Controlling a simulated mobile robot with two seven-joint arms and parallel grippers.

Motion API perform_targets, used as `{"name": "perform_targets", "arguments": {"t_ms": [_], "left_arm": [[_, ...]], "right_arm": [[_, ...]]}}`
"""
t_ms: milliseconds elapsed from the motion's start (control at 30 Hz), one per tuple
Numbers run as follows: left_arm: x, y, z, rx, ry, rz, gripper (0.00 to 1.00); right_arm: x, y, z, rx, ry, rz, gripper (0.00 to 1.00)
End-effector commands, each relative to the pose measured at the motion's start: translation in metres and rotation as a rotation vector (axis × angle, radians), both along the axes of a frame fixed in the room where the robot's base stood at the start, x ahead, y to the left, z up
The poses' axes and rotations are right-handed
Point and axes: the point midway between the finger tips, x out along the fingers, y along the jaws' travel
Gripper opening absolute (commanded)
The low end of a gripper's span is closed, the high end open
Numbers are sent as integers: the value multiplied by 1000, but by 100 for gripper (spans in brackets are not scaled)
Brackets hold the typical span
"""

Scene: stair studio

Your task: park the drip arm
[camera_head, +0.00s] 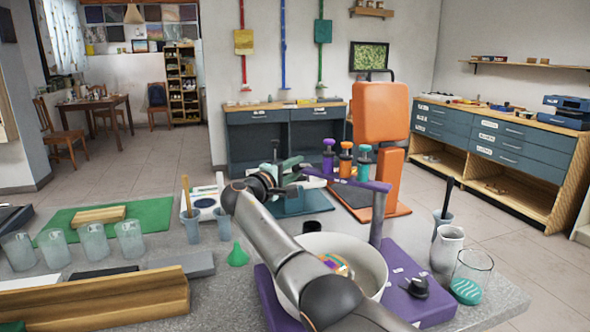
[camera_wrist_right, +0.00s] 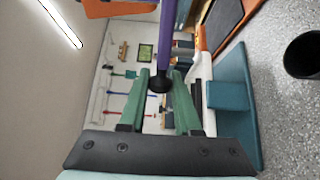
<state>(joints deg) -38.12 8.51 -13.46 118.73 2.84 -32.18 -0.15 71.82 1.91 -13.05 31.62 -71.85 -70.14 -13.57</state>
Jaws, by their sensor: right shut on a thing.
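My right gripper (camera_head: 289,165) is at the bar's left end. In the right wrist view, its green fingers (camera_wrist_right: 160,75) are shut on the black knob (camera_wrist_right: 160,84) at the end of a purple rod. My own arm hides part of the bowl and base. My left gripper is out of view.
A black knob (camera_head: 415,286) on the base, a pale jug (camera_head: 447,248) and a glass (camera_head: 472,279) stand right of the bowl. An orange stand (camera_head: 381,112) rises behind the bar. Cups, a green funnel (camera_head: 238,256) and wooden blocks occupy the table's left.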

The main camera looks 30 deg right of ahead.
Motion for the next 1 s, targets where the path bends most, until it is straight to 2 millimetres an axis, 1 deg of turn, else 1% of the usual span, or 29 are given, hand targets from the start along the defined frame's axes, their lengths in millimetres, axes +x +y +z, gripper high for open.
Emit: {"name": "perform_targets", "arguments": {"t_ms": [33, 200, 233, 467, 767, 867, 1000], "left_arm": [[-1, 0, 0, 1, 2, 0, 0], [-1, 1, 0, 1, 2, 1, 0], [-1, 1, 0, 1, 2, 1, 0], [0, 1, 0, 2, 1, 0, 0], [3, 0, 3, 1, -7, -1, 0], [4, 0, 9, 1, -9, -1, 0], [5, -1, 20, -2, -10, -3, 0]], "right_arm": [[1, -4, 4, -5, -6, 2, 0], [0, -4, 5, -5, -7, 1, 0], [0, -4, 5, -6, -8, 1, 35], [0, -3, 4, -4, -5, 1, 61], [0, 0, 3, -3, -3, 1, 61], [-3, 6, 4, -4, -3, 2, 61], [-10, 22, 6, -3, -1, 4, 61]]}}
